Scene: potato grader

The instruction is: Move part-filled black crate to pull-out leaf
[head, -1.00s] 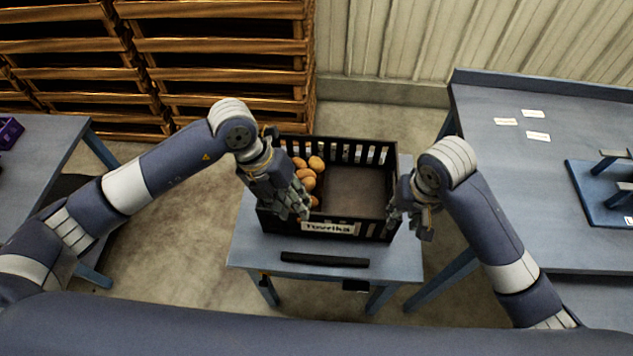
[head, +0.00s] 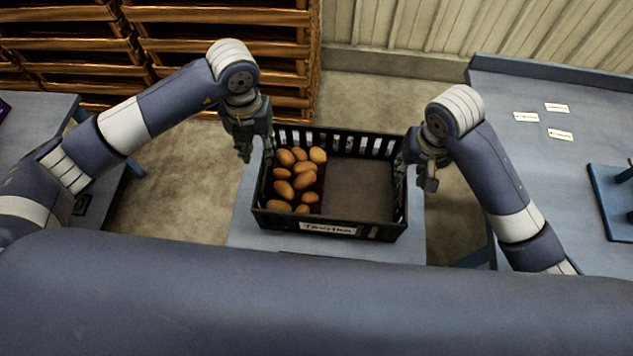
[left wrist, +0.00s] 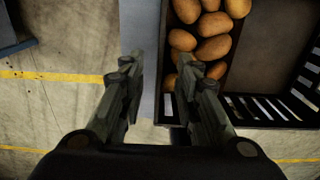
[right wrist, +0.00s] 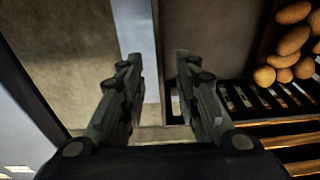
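The black crate (head: 378,230) sits on a small blue-grey table (head: 243,220), with several potatoes (head: 304,178) in its left part and a bare right part. My left gripper (head: 256,156) is at the crate's left wall, its fingers apart. In the left wrist view that wall (left wrist: 166,55) lies between the fingertips, which are not closed on it. My right gripper (head: 414,170) is at the right wall, also open. In the right wrist view the wall (right wrist: 160,50) runs between the open fingertips. I cannot make out which surface is the pull-out leaf.
A larger blue-grey table (head: 530,165) with white cards (head: 557,108) and a blue fixture (head: 612,195) stands at right. Another table (head: 50,115) is at left. Wooden pallets (head: 225,50) are stacked behind. Concrete floor lies between the tables.

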